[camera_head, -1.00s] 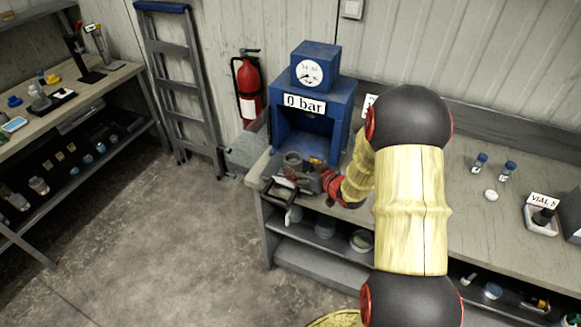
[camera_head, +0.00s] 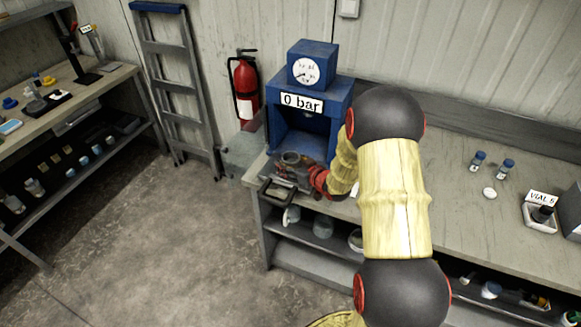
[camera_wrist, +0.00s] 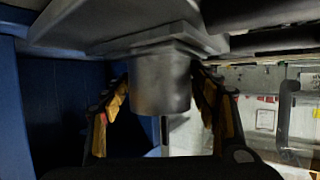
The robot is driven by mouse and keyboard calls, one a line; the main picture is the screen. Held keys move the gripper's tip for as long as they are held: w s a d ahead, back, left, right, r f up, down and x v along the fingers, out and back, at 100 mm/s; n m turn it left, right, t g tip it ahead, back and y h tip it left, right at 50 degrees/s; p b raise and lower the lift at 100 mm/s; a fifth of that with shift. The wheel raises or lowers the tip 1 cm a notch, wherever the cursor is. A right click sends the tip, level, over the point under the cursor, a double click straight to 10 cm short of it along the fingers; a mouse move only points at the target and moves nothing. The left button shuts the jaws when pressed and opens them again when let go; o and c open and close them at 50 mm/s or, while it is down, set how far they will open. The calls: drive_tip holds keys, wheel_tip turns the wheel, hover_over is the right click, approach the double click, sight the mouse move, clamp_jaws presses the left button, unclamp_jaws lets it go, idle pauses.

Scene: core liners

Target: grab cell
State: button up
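The cell seems to be a grey metal cylinder (camera_wrist: 160,85), seen close up in the wrist view below a flat grey metal plate (camera_wrist: 140,30). In the head view a grey cylinder (camera_head: 290,157) stands on the bench in front of the blue press. My gripper (camera_wrist: 162,90) has one yellow-padded finger on each side of the cylinder, with the tips very near its wall. I cannot tell whether they touch it. In the head view my gripper (camera_head: 305,172) is small and partly lost against the metal parts there.
The blue press (camera_head: 346,100) reads 0 bar and stands behind the cylinder. A black tray (camera_head: 276,190) lies at the bench's front left edge. Vials (camera_head: 478,162), a white disc (camera_head: 489,193) and a labelled holder (camera_head: 541,219) stand to the right. The bench middle (camera_head: 450,215) is clear.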

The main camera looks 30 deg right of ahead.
drive_tip(key=shift+f, duration=0.1)
drive_tip(key=c, duration=1.4)
clamp_jaws()
drive_tip(key=shift+r, duration=0.2)
